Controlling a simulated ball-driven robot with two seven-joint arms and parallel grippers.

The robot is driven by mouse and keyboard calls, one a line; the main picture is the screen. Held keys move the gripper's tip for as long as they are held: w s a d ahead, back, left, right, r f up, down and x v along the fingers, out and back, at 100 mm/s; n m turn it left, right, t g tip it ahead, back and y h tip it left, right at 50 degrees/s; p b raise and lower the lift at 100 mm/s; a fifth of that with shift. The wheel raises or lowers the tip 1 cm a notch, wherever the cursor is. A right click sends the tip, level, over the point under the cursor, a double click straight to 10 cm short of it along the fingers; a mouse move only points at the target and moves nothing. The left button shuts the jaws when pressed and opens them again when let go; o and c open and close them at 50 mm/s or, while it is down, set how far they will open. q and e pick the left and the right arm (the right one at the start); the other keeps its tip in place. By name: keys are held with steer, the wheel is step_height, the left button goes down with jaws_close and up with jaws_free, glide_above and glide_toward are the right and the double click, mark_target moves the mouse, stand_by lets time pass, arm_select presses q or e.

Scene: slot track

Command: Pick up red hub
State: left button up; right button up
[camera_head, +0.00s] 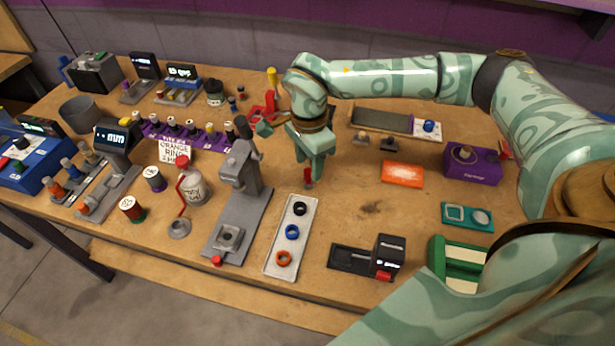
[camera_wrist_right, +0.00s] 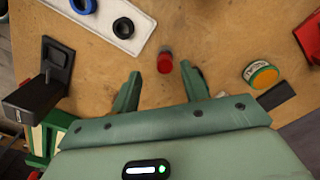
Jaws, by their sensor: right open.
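The red hub (camera_wrist_right: 165,62) is a small red cylinder standing on the wooden table in the right wrist view. In the head view, the hub (camera_head: 308,178) shows just below my right gripper (camera_head: 311,166), partly hidden by it. In the wrist view, my right gripper (camera_wrist_right: 162,80) is open and empty. Its two green fingers are spread wide, with the hub lying between their lines and slightly beyond the tips. I see no finger contact with the hub. My left gripper is not in view.
A white tray (camera_head: 278,262) with black, blue and orange rings lies in front of the hub. A grey press (camera_head: 243,185) stands to the left. An orange box (camera_head: 402,174) and a black device (camera_head: 385,255) lie to the right. The table between them is bare.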

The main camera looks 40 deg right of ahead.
mark_target(308, 171)
steer(key=f, duration=0.1)
steer(key=f+b, duration=0.1)
steer(key=f, duration=0.3)
steer(key=shift+w+d+b, duration=0.15)
steer(key=shift+w+b, duration=0.2)
steer(key=shift+r, duration=0.1)
jaws_close()
